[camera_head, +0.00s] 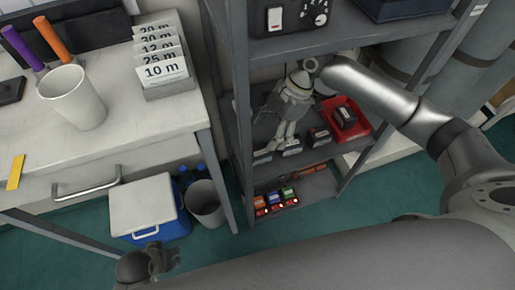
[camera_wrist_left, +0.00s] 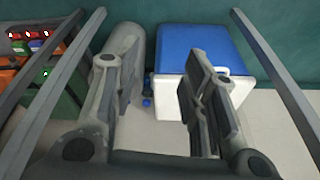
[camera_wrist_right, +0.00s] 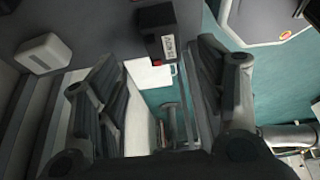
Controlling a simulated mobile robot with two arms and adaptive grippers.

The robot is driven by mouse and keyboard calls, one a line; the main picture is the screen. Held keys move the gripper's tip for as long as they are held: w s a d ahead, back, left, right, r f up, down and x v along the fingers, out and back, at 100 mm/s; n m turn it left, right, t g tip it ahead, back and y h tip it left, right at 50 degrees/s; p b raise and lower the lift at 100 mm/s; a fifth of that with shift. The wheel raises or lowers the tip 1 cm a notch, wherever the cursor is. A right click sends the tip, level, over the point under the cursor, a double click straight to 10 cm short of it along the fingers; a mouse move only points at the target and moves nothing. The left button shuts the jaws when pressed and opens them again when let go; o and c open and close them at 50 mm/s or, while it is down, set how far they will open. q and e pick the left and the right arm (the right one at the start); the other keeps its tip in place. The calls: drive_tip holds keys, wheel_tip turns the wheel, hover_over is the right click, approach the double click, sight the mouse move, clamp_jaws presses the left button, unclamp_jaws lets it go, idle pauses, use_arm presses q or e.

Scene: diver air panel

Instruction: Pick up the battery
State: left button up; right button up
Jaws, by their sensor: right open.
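A dark block with a red part, which looks like a battery (camera_head: 319,135), sits on the middle shelf. A similar dark block (camera_head: 345,116) lies in a red tray to its right. My right gripper (camera_head: 283,138) points down over this shelf, left of both. In the right wrist view it is open and empty (camera_wrist_right: 155,85), and a black block with a white label (camera_wrist_right: 165,30) shows beyond the fingertips; I cannot tell which block this is. My left gripper (camera_head: 152,262) hangs low, in front of the cooler; the left wrist view shows it open and empty (camera_wrist_left: 160,75).
Several orange, blue and green units with red lights (camera_head: 276,198) stand on the bottom shelf. Shelf posts (camera_head: 240,100) and the upper shelf (camera_head: 340,38) bound the right gripper. A blue-white cooler (camera_head: 145,210) and a grey bin (camera_head: 207,203) stand under the white desk (camera_head: 110,130).

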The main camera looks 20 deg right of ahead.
sight(262, 149)
drive_tip(key=b+x, duration=0.1)
drive_tip(key=x, duration=0.3)
drive_tip(key=shift+s+a+f, duration=0.1)
drive_tip(key=shift+s+f, duration=0.05)
drive_tip(key=shift+f, duration=0.1)
drive_tip(key=b+x, duration=0.1)
drive_tip(key=x, duration=0.2)
drive_tip(key=shift+s+f, duration=0.1)
drive_tip(key=shift+f, duration=0.3)
drive_tip(key=shift+a+f, duration=0.25)
drive_tip(key=shift+f, duration=0.1)
use_arm(q)
drive_tip(key=w+v, duration=0.2)
drive_tip(key=v, duration=0.6)
drive_tip(key=shift+s+r+t, duration=0.3)
drive_tip(key=shift+s+r, duration=0.2)
drive_tip(key=shift+a, duration=0.1)
use_arm(e)
drive_tip(key=shift+c, duration=0.3)
drive_tip(key=c, duration=1.3)
drive_tip(key=shift+r, duration=0.1)
